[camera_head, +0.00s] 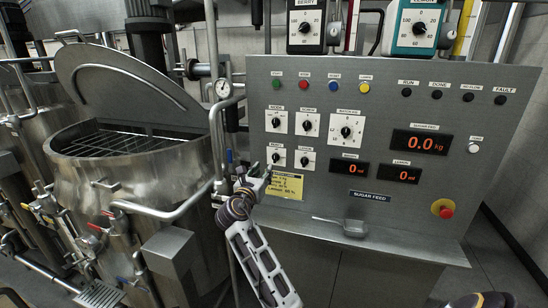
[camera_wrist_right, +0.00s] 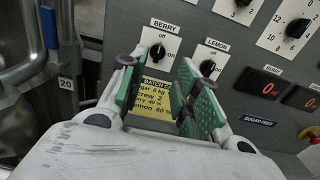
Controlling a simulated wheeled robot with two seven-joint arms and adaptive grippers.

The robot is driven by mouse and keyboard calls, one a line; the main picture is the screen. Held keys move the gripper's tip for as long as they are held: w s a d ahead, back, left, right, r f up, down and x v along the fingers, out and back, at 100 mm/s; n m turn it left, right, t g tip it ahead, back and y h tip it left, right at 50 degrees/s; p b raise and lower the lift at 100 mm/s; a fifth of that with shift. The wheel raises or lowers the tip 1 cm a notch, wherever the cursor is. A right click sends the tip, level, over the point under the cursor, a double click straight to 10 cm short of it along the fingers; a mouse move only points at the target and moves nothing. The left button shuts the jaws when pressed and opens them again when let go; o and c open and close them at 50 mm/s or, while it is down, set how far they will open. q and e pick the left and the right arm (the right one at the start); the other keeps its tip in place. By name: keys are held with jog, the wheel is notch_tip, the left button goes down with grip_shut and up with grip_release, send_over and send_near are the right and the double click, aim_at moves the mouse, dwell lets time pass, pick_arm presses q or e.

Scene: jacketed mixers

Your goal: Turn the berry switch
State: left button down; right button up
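The berry switch (camera_head: 276,157) is a black knob on a white plate at the lower left of the grey control panel. In the right wrist view the berry switch (camera_wrist_right: 157,52) shows under the BERRY label, with "off" above it and "on" to its right. Its pointer direction is hard to read. My right gripper (camera_head: 264,174) is just below and left of the switch in the head view. In the wrist view my right gripper (camera_wrist_right: 162,62) is open and empty, its green-padded fingers apart, with the knob beyond and between the fingertips. My left gripper is not in view.
The lemon switch (camera_wrist_right: 208,68) is close to the right of the berry switch. A yellow batch note (camera_head: 285,185) is below. A metal scoop (camera_head: 350,226) lies on the panel's ledge. A steel mixer (camera_head: 130,165) with pipes stands at left.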

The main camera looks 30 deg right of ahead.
aim_at(274, 156)
jog(key=shift+w+d, duration=0.1)
jog(key=shift+d, duration=0.05)
jog(key=shift+p+x, duration=1)
jog(key=shift+x, duration=5.75)
jog(key=shift+c, duration=0.5)
grip_shut()
